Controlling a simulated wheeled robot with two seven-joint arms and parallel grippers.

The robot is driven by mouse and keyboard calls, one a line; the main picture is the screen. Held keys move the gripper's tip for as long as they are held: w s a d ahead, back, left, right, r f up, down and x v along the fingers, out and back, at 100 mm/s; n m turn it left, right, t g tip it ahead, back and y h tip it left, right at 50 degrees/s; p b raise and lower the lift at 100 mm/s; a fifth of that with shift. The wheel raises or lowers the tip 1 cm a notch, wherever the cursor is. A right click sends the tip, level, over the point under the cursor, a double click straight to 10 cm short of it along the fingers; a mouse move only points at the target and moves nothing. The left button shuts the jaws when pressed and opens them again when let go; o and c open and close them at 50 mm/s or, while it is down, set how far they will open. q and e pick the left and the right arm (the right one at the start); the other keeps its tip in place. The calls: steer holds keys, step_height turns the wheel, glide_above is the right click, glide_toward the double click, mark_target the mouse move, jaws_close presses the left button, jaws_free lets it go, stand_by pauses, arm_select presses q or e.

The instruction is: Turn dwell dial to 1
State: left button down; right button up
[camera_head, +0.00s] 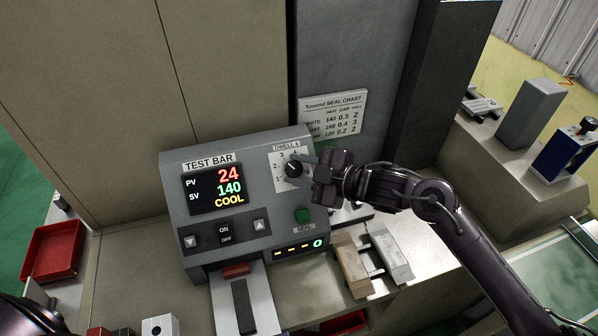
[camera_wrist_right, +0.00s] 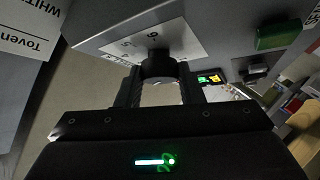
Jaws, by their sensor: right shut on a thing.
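The dwell dial (camera_head: 293,169) is a black round knob on a white plate with numbers, at the upper right of the grey test bar panel (camera_head: 240,257). My right gripper (camera_head: 303,169) reaches it from the right and is shut on the knob. In the right wrist view the dial (camera_wrist_right: 158,66) sits between the two dark fingertips of my right gripper (camera_wrist_right: 158,82), in front of the white number plate. The numbers 1, 2 and 3 show left of and above the knob in the head view. I cannot tell which number the knob points to. My left gripper is not in view.
The display (camera_head: 213,187) reads PV 24, SV 140, COOL. A green seal button (camera_head: 303,215) is below the dial. A seal chart (camera_head: 333,114) hangs behind. Wrapped stick bundles (camera_head: 389,257) lie right of the panel. A red tray (camera_head: 54,250) is at the left.

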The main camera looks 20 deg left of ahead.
steer(key=n+g+h+b, duration=0.1)
steer(key=n, duration=0.1)
steer(key=n+g+h+b, duration=0.1)
steer(key=n, duration=0.1)
steer(key=n+g+b, duration=0.1)
steer(key=n+g, duration=0.1)
steer(key=shift+w+a+r+n+h, duration=0.1)
steer(key=shift+w+r+n+h, duration=0.05)
steer(key=shift+w+n+h, duration=0.2)
steer(key=shift+r+n+g+h+b, duration=0.15)
steer(key=shift+n+g+h+b, duration=0.4)
steer(key=shift+n+h, duration=0.5)
steer(key=shift+s+a+r+n+g+h, duration=0.15)
steer(key=shift+n+h, duration=0.25)
steer(key=shift+n, duration=0.2)
steer(key=shift+w+d+n+g+h, duration=0.1)
steer(key=shift+n+h, duration=0.3)
steer(key=shift+n, duration=0.2)
steer(key=shift+a+n+h+p, duration=0.15)
steer(key=shift+n+h+p, duration=0.65)
steer(key=shift+n+p, duration=0.1)
steer(key=shift+h, duration=0.3)
steer(key=shift+s+n, duration=0.1)
steer(key=shift+n, duration=0.3)
steer(key=o, duration=1)
steer(key=shift+p, duration=0.3)
